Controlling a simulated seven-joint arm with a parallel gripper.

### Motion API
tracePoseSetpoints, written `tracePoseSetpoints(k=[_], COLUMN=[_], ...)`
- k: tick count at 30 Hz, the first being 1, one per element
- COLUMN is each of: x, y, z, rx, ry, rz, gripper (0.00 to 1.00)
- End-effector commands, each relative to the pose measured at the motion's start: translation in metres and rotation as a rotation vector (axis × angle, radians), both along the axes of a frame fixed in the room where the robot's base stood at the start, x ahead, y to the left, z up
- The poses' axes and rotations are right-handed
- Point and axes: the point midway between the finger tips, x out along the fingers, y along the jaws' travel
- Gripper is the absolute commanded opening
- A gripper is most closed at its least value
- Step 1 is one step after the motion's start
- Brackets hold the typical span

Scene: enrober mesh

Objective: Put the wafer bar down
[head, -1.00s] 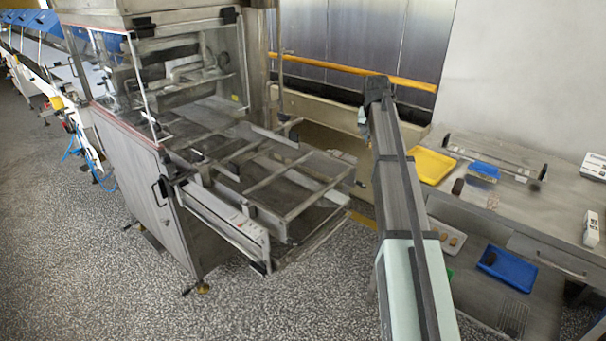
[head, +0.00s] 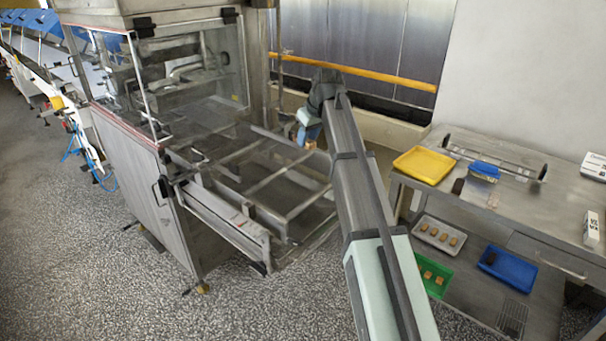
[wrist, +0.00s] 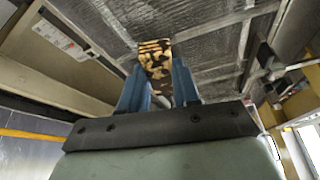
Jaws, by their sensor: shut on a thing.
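The wafer bar (wrist: 155,62) is brown and tan with a patchy, partly dark coating. My gripper (wrist: 158,82) is shut on it, with one blue finger on each side in the wrist view. The bar's end sticks out past the fingertips. In the head view my gripper (head: 308,130) is beside the right end of the enrober's mesh bed (head: 265,180), partly hidden by my arm. The gap between the bar and the mesh cannot be judged there.
The enrober (head: 165,120) has a clear guard over its left part and metal rails on the bed. At right, a steel table holds a yellow tray (head: 424,168). Below are a white tray (head: 428,245), a green tray (head: 447,271) and a blue tray (head: 522,272).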

Motion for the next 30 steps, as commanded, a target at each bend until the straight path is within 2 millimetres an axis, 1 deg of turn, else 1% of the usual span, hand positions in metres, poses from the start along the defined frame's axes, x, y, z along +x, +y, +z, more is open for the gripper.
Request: tracePoseSetpoints(k=[3,6,11,14,22,30], x=[-0.002,-0.003,-0.004,-0.004,-0.005,-0.004], y=[0.001,0.001,0.001,0.001,0.001,0.001], z=[0.0,-0.001,-0.004,-0.012,-0.054,-0.074], rx=[0.0,0.0,0.0,0.0,0.0,0.0], ry=[0.001,0.0,0.001,0.001,0.002,0.001], rz=[0.108,0.171,0.22,0.228,0.226,0.224], gripper=[0.14,0.14,0.14,0.14,0.14,0.14])
